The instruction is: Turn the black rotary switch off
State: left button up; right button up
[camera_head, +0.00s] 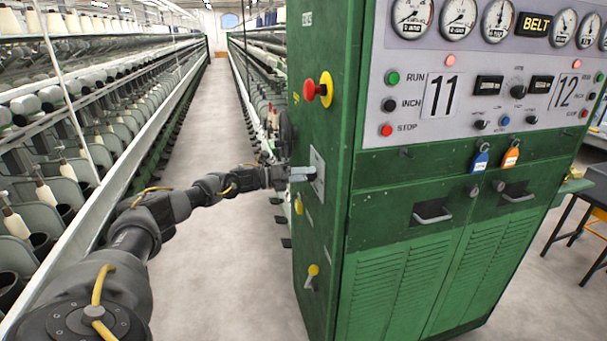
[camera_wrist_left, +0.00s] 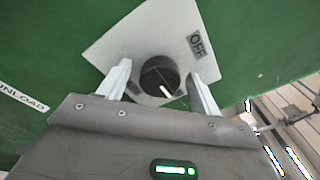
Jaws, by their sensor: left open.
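The black rotary switch (camera_wrist_left: 160,77) sits on a pale square plate (camera_wrist_left: 122,45) on the green cabinet's side. A label reading OFF (camera_wrist_left: 196,43) is on the plate, up and to the right of the switch in the left wrist view. My left gripper (camera_wrist_left: 160,88) is open, with one finger on each side of the switch. I cannot tell whether the fingers touch it. In the head view my left gripper (camera_head: 303,174) is at the plate (camera_head: 317,170), and the switch is hidden there. My right gripper is not in view.
The green cabinet (camera_head: 330,240) carries a red and yellow knob (camera_head: 321,90) above the plate and a yellow-handled switch (camera_head: 312,271) below. Its front has gauges, buttons and two hanging tags. A long clear aisle (camera_head: 205,120) runs between spinning frames. A dark table (camera_head: 590,195) stands at right.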

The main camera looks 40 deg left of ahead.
pick_arm(q)
jog(key=c, duration=1)
jog(key=shift+o, duration=0.2)
jog(key=shift+f, duration=0.1)
jog(key=n+b, duration=0.3)
jog(key=shift+f, duration=0.2)
jog(key=n+b, duration=0.2)
jog(key=n, duration=0.3)
jog(key=shift+t, duration=0.3)
jog(key=n+b, duration=0.1)
jog(key=n, duration=0.4)
jog(key=shift+t, duration=0.4)
jog(key=n, duration=0.5)
jog(key=shift+s+n+y, duration=0.1)
jog(key=shift+n+y, duration=0.3)
